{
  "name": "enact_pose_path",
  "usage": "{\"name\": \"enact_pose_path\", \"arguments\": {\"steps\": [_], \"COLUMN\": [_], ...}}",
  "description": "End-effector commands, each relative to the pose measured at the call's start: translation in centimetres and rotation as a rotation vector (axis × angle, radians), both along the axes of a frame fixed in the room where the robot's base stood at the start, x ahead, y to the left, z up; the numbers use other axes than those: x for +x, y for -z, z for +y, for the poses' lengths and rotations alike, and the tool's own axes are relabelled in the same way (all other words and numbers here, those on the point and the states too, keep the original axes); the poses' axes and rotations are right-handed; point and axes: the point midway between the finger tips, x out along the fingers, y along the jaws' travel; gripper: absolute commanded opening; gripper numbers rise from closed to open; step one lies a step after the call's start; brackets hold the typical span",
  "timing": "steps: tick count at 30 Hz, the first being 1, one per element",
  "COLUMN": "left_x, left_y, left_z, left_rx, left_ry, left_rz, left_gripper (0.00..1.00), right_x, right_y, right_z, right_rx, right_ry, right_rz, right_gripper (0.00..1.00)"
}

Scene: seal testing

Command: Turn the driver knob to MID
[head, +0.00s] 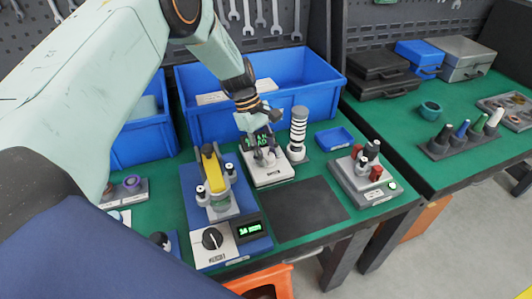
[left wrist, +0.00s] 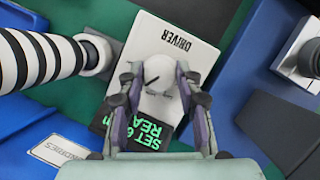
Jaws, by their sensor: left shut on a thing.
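The driver unit (head: 277,175) is a white box on the green bench; in the left wrist view its top plate (left wrist: 188,30) reads DRIVER. Its green-lettered display (left wrist: 150,135) shows partly, with "SET 6" and "REA" legible. The round white knob (left wrist: 158,85) with a black pointer line sits between my left fingers. My left gripper (head: 264,157) reaches down onto the unit and is shut on the knob, one finger on each side in the left wrist view (left wrist: 158,98). No MID mark can be read. My right gripper is not in view.
A black-and-white striped cylinder (head: 298,130) stands close at the unit's right. A yellow-armed fixture (head: 214,172) on a blue base is at the left. A large blue bin (head: 310,75) stands behind. A dark mat (head: 308,210) lies clear in front.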

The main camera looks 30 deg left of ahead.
Motion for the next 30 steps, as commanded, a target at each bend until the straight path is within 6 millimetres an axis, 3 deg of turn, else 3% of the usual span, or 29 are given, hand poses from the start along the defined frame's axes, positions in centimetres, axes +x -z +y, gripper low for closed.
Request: {"name": "enact_pose_path", "arguments": {"steps": [12, 28, 29, 30], "left_x": [0.09, 0.03, 0.02, 0.02], "left_y": [-0.01, 0.0, 0.0, 0.0], "left_z": [-0.13, -0.17, -0.16, -0.15], "left_rx": [-0.001, -0.003, -0.003, -0.003], "left_ry": [0.172, 0.193, 0.193, 0.193], "left_rz": [-0.001, 0.002, 0.002, 0.002], "left_gripper": [0.03, 0.03, 0.35, 0.39], "right_x": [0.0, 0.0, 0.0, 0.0], "right_y": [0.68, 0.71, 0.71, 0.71], "right_z": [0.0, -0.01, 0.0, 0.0], "right_rx": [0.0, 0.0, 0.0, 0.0], "right_ry": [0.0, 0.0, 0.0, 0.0], "right_rz": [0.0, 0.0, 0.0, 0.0], "right_gripper": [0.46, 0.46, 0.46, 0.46]}}
